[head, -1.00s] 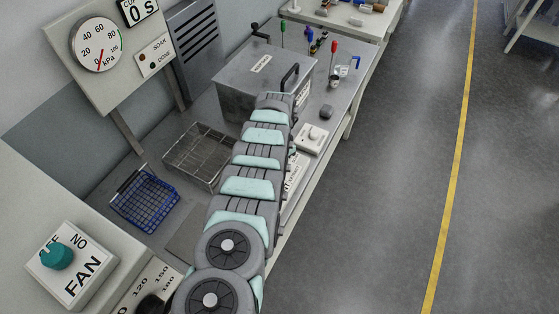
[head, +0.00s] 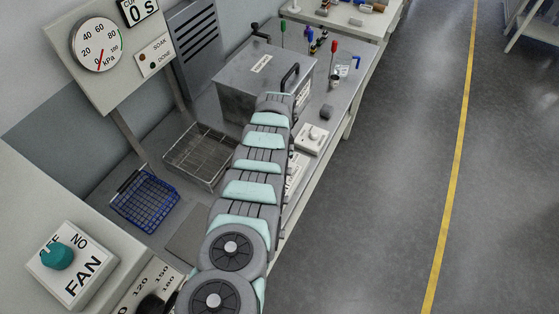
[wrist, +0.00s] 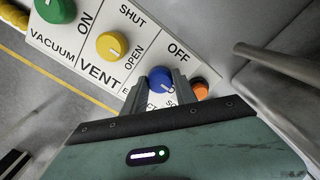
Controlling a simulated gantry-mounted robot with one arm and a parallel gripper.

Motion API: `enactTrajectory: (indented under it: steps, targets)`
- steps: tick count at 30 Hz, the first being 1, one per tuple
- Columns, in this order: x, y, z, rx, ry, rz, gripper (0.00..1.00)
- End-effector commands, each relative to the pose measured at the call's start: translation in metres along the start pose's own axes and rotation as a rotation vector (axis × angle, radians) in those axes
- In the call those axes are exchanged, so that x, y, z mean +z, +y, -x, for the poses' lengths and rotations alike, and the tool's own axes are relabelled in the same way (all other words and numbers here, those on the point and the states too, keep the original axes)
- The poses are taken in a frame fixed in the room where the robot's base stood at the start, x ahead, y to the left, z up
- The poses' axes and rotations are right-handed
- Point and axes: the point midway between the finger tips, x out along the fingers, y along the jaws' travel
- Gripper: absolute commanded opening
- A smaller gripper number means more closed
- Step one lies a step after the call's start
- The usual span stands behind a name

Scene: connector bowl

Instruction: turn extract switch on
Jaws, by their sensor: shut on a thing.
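In the wrist view, the blue knob (wrist: 160,77) sits on a white label panel (wrist: 65,48). The word OFF is printed above it, and the label below it is mostly covered by my gripper, showing only an E and a few other letters. My gripper (wrist: 160,84) is shut on the blue knob, with one finger on either side. The knob's white pointer mark is partly hidden, so I cannot tell its exact setting. In the head view my arm hides the gripper and the knob.
A yellow VENT knob (wrist: 111,46) and a green VACUUM knob (wrist: 55,8) stand left of the blue knob. An orange knob (wrist: 200,90) is close by my right finger. In the head view, a blue wire basket (head: 145,200) and a metal box (head: 255,83) are on the bench.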

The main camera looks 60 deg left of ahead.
Motion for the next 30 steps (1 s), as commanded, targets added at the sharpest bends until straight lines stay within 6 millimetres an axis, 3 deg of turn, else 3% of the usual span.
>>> enactTrajectory:
  steps: [1,2,9,19,30]
  targets:
    - [0.000,0.000,-0.001,0.000,0.000,-0.001,0.00]
    - [0.000,0.000,-0.001,0.000,0.000,-0.001,0.36]
    - [0.000,0.000,0.000,0.000,0.000,0.000,0.55]
    - [0.000,0.000,0.006,0.000,0.000,0.000,0.55]
    - [-0.001,0.000,0.056,-0.001,0.000,0.000,0.55]
